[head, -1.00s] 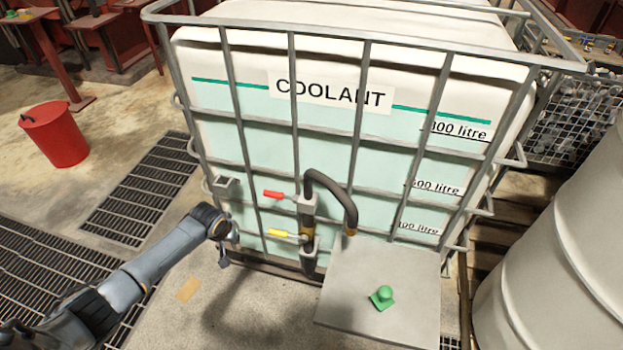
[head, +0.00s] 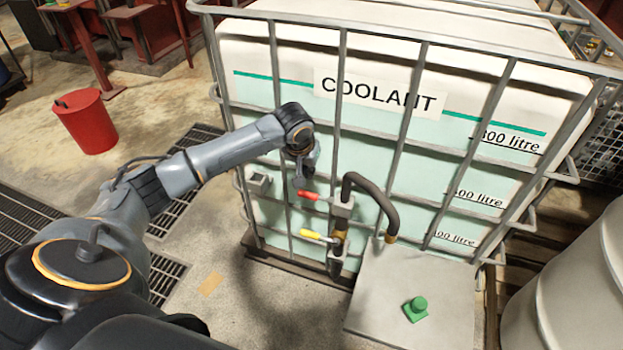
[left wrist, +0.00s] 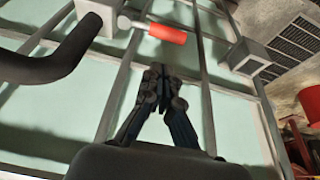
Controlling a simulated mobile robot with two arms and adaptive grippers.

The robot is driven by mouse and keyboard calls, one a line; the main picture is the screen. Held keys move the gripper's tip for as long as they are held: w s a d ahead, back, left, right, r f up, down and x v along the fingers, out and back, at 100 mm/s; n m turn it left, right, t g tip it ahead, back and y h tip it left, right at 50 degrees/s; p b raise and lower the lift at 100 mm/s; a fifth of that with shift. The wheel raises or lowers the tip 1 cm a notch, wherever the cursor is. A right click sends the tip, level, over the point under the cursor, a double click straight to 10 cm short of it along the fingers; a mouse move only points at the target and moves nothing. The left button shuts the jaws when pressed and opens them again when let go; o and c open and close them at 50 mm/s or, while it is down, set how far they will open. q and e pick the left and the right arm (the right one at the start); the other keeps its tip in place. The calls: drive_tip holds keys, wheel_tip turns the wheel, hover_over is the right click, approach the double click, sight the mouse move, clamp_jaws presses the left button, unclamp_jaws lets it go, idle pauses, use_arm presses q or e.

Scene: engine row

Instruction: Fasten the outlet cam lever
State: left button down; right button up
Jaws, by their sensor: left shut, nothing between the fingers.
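A red-handled lever (head: 308,195) sticks out left from a grey block (head: 342,206) on the front of the coolant tank. A yellow-handled lever (head: 313,235) sits below it, beside the lower fitting (head: 338,250) under a bent black hose (head: 366,188). I cannot tell which lever is the outlet cam lever. My left gripper (head: 299,184) is shut and empty, just above the red handle in the head view. In the left wrist view the gripper (left wrist: 157,72) points toward the red lever (left wrist: 167,34), apparently apart from it. The yellow lever is not visible there. My right gripper is not in view.
The coolant tank (head: 385,125) stands inside a grey tube cage (head: 410,38). A small grey box (head: 259,184) sits left of the levers. A red bucket (head: 84,121) stands at left.

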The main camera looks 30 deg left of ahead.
sight(314, 197)
use_arm(q)
drive_tip(key=b+x, duration=0.1)
drive_tip(key=x, duration=0.8)
drive_tip(key=shift+w+f, duration=0.15)
